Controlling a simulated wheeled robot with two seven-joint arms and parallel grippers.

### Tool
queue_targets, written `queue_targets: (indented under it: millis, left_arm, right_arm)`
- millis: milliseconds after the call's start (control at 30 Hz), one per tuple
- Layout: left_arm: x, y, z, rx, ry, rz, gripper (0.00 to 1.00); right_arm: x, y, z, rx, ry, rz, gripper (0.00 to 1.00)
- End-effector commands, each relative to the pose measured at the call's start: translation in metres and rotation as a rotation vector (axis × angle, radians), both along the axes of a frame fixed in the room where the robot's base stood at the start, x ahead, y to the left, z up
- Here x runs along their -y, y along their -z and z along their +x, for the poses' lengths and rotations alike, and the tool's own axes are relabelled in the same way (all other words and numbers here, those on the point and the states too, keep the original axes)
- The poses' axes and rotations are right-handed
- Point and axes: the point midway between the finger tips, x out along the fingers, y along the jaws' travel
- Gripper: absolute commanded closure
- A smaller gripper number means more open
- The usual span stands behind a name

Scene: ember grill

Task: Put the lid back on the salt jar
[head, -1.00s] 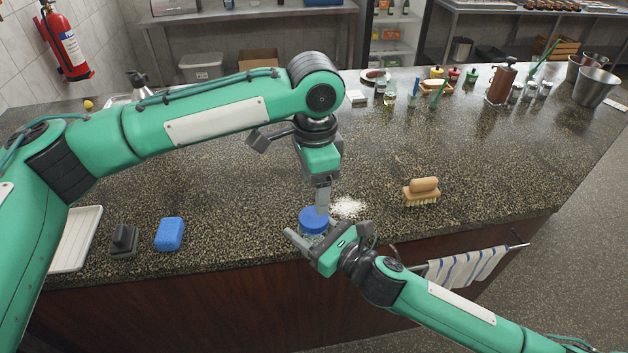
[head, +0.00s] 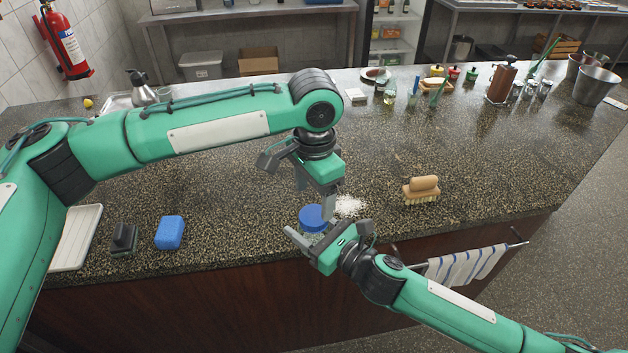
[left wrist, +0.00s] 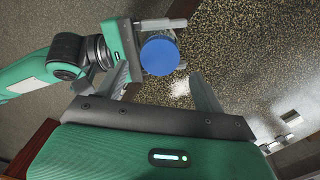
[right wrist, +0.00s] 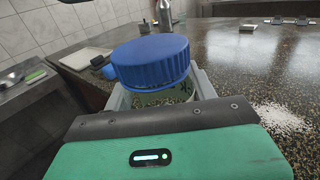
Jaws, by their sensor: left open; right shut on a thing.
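The salt jar (right wrist: 165,97) is a clear jar at the counter's front edge, held between the fingers of my right gripper (head: 307,243). The blue lid (head: 312,217) sits on top of the jar's mouth; it looks nearly level in the right wrist view (right wrist: 150,60). I cannot tell whether it is fully tightened. My left gripper (head: 314,194) is open and empty, just above and behind the lid. In the left wrist view the lid (left wrist: 160,55) shows beyond the open fingers, apart from them.
Spilled salt (head: 348,206) lies right of the jar. A wooden brush (head: 422,190) stands farther right. A blue sponge (head: 170,232), a dark scraper-like block (head: 123,238) and a white tray (head: 77,238) are at left. A striped towel (head: 465,267) hangs on the front rail. The counter's middle is clear.

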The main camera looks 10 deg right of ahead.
Motion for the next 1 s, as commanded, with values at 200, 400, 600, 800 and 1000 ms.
queue_targets:
  millis: [200,400,600,800,1000]
  left_arm:
    - [0.000,0.033,0.000,-0.001,0.000,0.000,0.30]
    - [0.000,0.048,0.000,0.001,0.001,0.000,0.30]
    - [0.000,0.050,0.000,0.001,0.000,0.000,0.30]
    - [0.000,0.050,0.000,0.001,0.000,0.000,0.47]
    - [0.000,0.050,0.000,0.000,0.004,-0.001,0.75]
  right_arm:
    - [0.000,-0.001,0.000,0.001,0.000,0.001,1.00]
    - [0.000,-0.001,0.000,0.001,0.000,0.001,1.00]
    - [0.000,-0.001,0.000,0.001,0.000,0.001,1.00]
    - [0.000,-0.001,0.000,0.001,0.000,0.001,1.00]
    - [0.000,-0.001,0.000,0.001,0.000,0.001,1.00]
